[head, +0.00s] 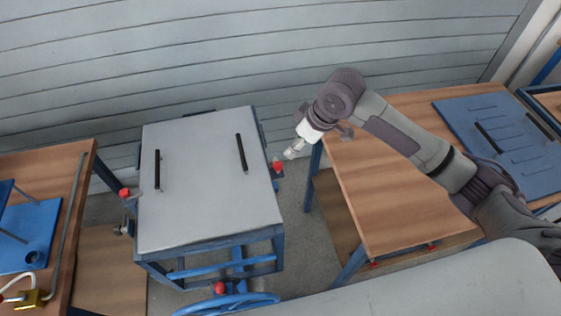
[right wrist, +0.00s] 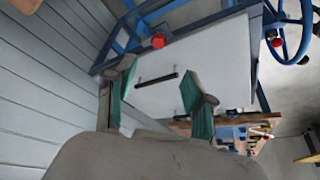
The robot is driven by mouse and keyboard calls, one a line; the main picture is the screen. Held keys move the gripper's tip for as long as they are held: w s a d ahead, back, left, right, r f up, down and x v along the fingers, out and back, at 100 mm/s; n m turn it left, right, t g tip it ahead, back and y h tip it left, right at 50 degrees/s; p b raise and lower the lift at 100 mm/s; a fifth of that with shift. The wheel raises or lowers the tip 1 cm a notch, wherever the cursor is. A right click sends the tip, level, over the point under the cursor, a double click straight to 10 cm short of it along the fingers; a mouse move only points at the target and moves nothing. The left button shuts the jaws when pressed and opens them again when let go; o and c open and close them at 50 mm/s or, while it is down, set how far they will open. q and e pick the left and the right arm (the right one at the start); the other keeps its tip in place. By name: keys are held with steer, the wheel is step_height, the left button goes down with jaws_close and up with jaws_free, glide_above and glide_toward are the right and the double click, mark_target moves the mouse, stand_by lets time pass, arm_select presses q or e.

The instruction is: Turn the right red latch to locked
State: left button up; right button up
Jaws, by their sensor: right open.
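The right red latch (head: 277,168) is a small red knob at the right edge of a blue-framed stand with a grey top (head: 205,215). In the right wrist view a red knob (right wrist: 158,41) shows beyond the fingertips on the blue frame; it appears to be this latch. My right gripper (head: 291,153) comes in from the right, close above and beside the latch in the head view. In the right wrist view the gripper (right wrist: 158,72) has its green fingers apart with nothing between them. The latch's turned position is too small to tell. My left gripper is not in view.
Another red knob (head: 124,193) is at the stand's left edge, and a third (head: 219,288) is at its front by a blue handwheel (head: 240,303). Black handles (head: 241,153) rise from the grey top. Wooden tables stand left and right (head: 370,205). A slatted wall is behind.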

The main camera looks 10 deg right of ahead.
mark_target(279, 164)
steer(key=p+x, duration=0.1)
steer(key=x, duration=1.2)
steer(key=shift+w+f, duration=0.2)
steer(key=shift+f, duration=0.05)
steer(key=shift+c, duration=0.2)
jaws_close()
